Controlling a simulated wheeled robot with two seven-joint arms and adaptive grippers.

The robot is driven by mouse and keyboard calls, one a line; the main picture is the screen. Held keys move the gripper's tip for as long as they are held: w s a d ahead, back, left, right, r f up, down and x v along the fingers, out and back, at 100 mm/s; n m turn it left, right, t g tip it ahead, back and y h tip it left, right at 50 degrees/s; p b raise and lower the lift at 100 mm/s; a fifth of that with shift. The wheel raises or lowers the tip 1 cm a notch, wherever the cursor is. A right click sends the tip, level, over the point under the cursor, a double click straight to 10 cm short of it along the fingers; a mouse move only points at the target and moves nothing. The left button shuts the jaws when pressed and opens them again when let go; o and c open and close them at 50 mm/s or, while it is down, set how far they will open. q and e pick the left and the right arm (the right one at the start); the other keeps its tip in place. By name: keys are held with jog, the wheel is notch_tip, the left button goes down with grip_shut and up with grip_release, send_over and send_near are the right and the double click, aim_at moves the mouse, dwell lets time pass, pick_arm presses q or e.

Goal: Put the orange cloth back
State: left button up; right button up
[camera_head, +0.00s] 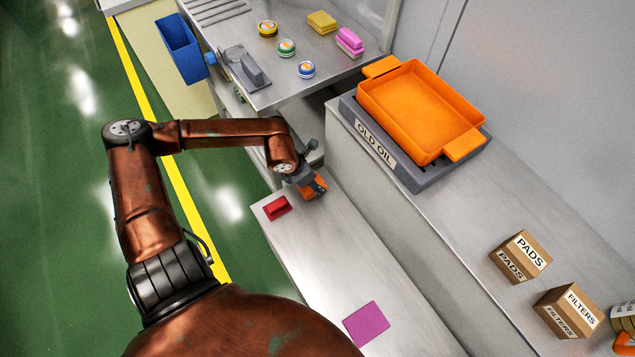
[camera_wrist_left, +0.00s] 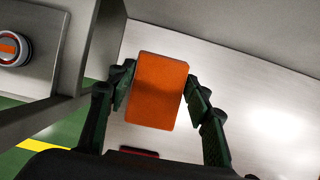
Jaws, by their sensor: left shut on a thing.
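The orange cloth (camera_head: 314,187) is a folded orange block at the far end of the low metal bench (camera_head: 330,250). It fills the middle of the left wrist view (camera_wrist_left: 158,90). My left gripper (camera_head: 308,183) is shut on it, with one dark finger on each side in the left wrist view (camera_wrist_left: 157,92). The gripper partly hides the cloth in the head view. I cannot tell whether the cloth touches the bench. My right gripper is not in view.
A red block (camera_head: 277,208) lies near the held cloth, and a purple cloth (camera_head: 366,323) lies nearer. A raised counter at right carries an orange tray (camera_head: 421,105) and boxes (camera_head: 521,256). Tins (camera_head: 287,47), sponges (camera_head: 349,42) and a scraper-like tool (camera_head: 244,68) sit on the far table.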

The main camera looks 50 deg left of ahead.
pick_arm(q)
jog(key=shift+f, duration=0.4)
jog(key=shift+f, duration=0.1)
jog(key=o, duration=1.3)
jog(key=shift+o, duration=0.2)
jog(key=shift+f, duration=0.1)
